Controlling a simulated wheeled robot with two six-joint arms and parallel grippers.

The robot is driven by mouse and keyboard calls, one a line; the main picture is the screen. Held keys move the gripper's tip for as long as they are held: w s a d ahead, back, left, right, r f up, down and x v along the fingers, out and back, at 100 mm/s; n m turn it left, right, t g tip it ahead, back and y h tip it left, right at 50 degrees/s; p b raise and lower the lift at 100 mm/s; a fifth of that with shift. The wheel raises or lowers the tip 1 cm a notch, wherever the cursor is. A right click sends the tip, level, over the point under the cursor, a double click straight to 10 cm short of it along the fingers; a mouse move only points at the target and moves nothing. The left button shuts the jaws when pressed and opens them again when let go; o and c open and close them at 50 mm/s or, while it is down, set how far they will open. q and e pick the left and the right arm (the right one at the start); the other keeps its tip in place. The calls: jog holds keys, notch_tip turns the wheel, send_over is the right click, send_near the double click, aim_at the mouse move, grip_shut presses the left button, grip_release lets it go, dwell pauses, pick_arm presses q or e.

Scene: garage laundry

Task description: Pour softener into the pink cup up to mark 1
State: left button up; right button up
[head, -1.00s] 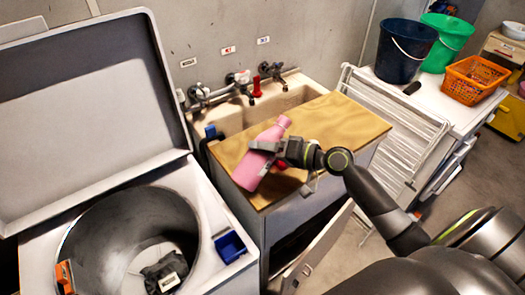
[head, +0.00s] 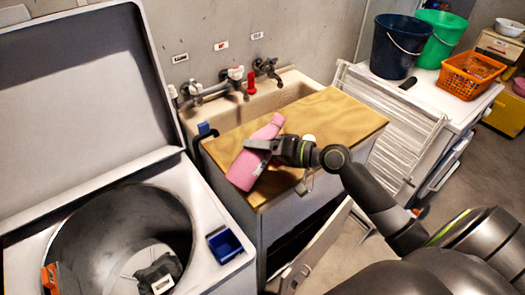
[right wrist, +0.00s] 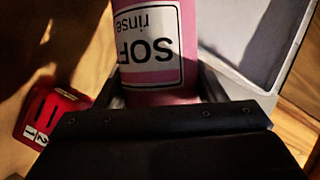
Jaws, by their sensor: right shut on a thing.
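My right gripper (head: 262,147) is shut on a pink softener bottle (head: 243,169) around its middle. The bottle leans, its top toward the upper right, over the front left of the wooden board. In the right wrist view, the bottle (right wrist: 188,20) shows a white label with black letters, upside down. A red object (right wrist: 50,118) with white patches marked 1 and 2 is beside the gripper there. A little red also shows beneath the gripper in the head view. I cannot tell whether this is the pink cup. My left gripper is not in view.
The wooden board (head: 335,115) beside the sink (head: 235,115) is mostly clear. An open washer with a drum (head: 75,240) and blue drawer (head: 224,245) stands left. A drying rack (head: 405,120), buckets (head: 400,45) and an orange basket (head: 472,75) are right.

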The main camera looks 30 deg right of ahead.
jog(key=shift+s+a+r+m+y+p, duration=0.1)
jog(key=shift+a+r+m+y+p, duration=0.05)
jog(key=shift+r+m+p, duration=0.25)
jog(key=shift+a+r+m+y+p, duration=0.15)
jog(key=shift+r+m+p, duration=0.1)
jog(key=shift+r, duration=0.2)
jog(key=shift+s+a+r+m+y+p, duration=0.1)
jog(key=shift+a+r+m+y+p, duration=0.2)
jog(key=shift+r+m+p, duration=0.35)
jog(key=shift+d+f+n+h+b, duration=0.2)
jog(key=shift+f+n+b, duration=0.2)
jog(key=shift+f+b, duration=0.15)
jog(key=shift+d+f+n+h+b, duration=0.2)
jog(key=shift+f+n+b, duration=0.2)
jog(key=shift+f, duration=0.15)
jog(key=shift+w+d+f+n, duration=0.25)
jog(key=shift+f+n, duration=0.15)
jog(key=shift+n, duration=0.1)
jog(key=shift+r, duration=0.1)
